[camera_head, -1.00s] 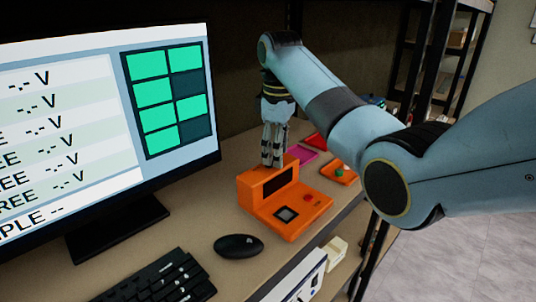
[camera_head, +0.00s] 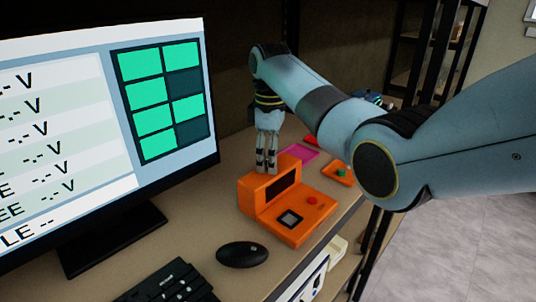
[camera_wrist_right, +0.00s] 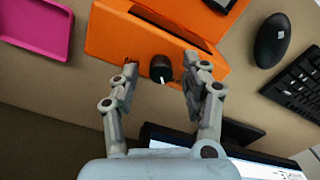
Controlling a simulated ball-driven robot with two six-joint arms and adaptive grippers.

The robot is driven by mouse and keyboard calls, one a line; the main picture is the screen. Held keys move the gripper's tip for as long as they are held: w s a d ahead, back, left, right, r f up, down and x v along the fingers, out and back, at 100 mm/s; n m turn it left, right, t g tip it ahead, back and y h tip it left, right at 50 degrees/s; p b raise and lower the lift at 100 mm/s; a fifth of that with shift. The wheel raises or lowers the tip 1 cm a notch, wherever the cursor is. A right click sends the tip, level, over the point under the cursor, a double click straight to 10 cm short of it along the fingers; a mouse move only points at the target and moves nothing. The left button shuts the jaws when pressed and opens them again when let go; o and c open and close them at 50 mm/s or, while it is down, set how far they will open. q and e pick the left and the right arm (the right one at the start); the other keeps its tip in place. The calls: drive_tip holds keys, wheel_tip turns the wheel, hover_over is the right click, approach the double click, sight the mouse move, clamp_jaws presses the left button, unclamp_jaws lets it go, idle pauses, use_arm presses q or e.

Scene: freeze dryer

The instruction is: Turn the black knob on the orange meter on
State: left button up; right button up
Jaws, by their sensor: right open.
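The orange meter (camera_head: 290,205) stands on the desk, with a dark display window, a red button and a dark square on its sloped front. The black knob (camera_wrist_right: 161,68) with a white mark shows in the right wrist view on the meter's orange surface; in the head view it is hidden. My right gripper (camera_head: 266,168) is above the back of the meter, pointing down. In the right wrist view its open fingers (camera_wrist_right: 160,82) lie on either side of the knob, with gaps to it. My left gripper is in neither view.
A monitor (camera_head: 190,120) stands left of the meter. A black mouse (camera_head: 242,254) and a keyboard (camera_head: 172,284) lie in front.

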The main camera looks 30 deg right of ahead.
drive_tip(key=shift+f, duration=0.15)
drive_tip(key=shift+c, duration=1.6)
clamp_jaws()
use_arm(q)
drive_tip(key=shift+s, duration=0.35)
